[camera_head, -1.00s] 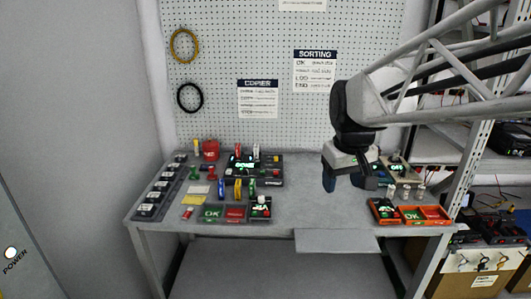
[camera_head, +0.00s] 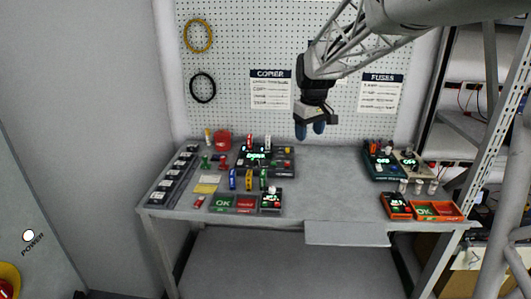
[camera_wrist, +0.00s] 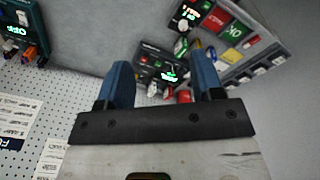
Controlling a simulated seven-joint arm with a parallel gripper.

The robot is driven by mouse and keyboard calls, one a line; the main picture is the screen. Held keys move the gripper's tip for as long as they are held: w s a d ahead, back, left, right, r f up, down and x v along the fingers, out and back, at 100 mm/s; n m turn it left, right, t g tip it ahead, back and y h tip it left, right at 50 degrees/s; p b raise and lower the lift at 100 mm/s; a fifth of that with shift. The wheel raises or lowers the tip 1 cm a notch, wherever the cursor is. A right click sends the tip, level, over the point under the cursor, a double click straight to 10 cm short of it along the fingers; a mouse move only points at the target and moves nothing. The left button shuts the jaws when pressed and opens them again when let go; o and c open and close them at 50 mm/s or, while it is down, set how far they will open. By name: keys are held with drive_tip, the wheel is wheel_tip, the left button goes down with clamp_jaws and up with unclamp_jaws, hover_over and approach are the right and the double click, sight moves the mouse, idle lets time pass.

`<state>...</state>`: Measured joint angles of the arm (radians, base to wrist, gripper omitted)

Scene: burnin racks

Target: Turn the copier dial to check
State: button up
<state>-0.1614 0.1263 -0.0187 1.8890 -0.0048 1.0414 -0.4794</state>
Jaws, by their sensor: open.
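The copier (camera_head: 281,162) appears to be the dark unit with a lit green display at the back left of the table, below the COPIER sign (camera_head: 271,88). In the wrist view the dark unit (camera_wrist: 147,56) shows between my fingers, some way off. Its dial is too small to make out, and I cannot read its setting. My gripper (camera_head: 310,131) has two blue fingers, apart and empty. It hangs above the back of the table, to the right of the copier in the head view, touching nothing. It also shows in the wrist view (camera_wrist: 162,78).
Coloured upright pieces (camera_head: 249,180) stand in front of the copier. A red cylinder (camera_head: 223,141) stands left of it. Green and red OK trays (camera_head: 233,203) lie at the front. Other devices (camera_head: 384,165) and an orange tray (camera_head: 447,210) occupy the right. The table's middle is clear.

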drive_tip(key=w+a+f+n, duration=0.2)
drive_tip(key=w+a+f, duration=0.25)
drive_tip(key=w, duration=0.35)
drive_tip(key=w+a+f+n, duration=0.1)
drive_tip(key=w+a+f, duration=0.2)
drive_tip(key=w+a, duration=0.35)
drive_tip(key=n+g, duration=0.1)
drive_tip(key=n, duration=0.2)
hover_over(257, 159)
drive_tip(key=f, duration=1.1)
drive_tip(key=shift+s+d+f, duration=0.1)
drive_tip(key=shift+s, duration=0.2)
drive_tip(key=shift+w+f, duration=0.15)
drive_tip(key=shift+f, duration=0.1)
drive_tip(key=shift+f, duration=0.1)
drive_tip(key=shift+f, duration=3.8)
drive_tip(key=c, duration=0.9)
